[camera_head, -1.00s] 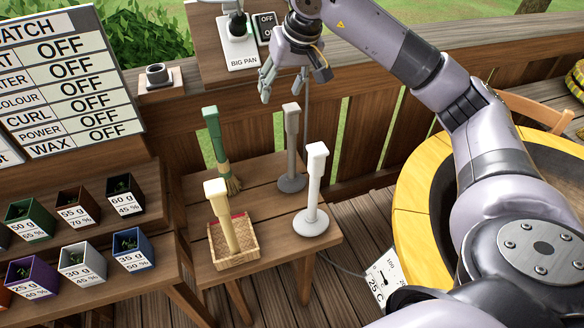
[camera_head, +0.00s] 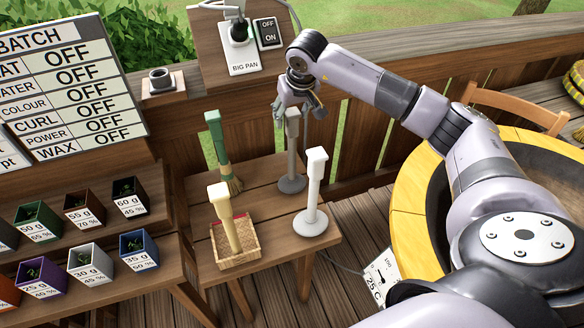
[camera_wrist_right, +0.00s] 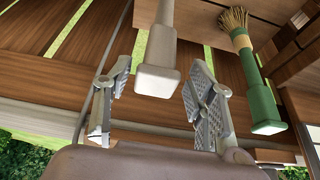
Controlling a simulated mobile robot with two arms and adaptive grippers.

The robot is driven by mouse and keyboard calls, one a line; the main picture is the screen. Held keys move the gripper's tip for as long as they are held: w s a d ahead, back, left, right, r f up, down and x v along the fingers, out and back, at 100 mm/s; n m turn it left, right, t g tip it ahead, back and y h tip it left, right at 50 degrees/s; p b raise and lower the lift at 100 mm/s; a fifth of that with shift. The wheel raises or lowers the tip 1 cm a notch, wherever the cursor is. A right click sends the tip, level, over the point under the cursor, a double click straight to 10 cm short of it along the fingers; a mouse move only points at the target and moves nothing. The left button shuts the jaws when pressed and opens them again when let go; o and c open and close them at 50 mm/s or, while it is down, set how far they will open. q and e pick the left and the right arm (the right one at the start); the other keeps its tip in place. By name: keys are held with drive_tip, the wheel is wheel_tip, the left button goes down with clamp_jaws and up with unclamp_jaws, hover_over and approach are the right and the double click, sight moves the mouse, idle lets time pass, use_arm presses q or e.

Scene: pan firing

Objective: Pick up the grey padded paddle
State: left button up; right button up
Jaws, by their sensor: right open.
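The grey padded paddle (camera_head: 291,155) stands upright on its round grey base at the back of the small wooden table. My right gripper (camera_head: 297,112) is above it, pointing down, with its fingers around or just in front of the top of the handle. In the right wrist view, my right gripper (camera_wrist_right: 155,105) is open, and the end of the grey paddle's handle (camera_wrist_right: 158,75) sits between the spread fingers. No finger clearly touches it there. The left gripper is not in view.
A white paddle (camera_head: 312,190) stands in front to the right. A green-handled brush (camera_head: 218,145) is to the left. A cream-handled tool (camera_head: 226,215) stands in a wicker basket (camera_head: 245,256). The yellow-rimmed pan (camera_head: 408,225) is at right.

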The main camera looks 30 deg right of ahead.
drive_tip(key=p+x, duration=0.1)
drive_tip(key=x, duration=0.2)
drive_tip(key=shift+w+d+f, duration=0.2)
drive_tip(key=shift+w+f, duration=0.25)
drive_tip(key=shift+f, duration=0.2)
clamp_jaws()
drive_tip(key=shift+r, duration=0.15)
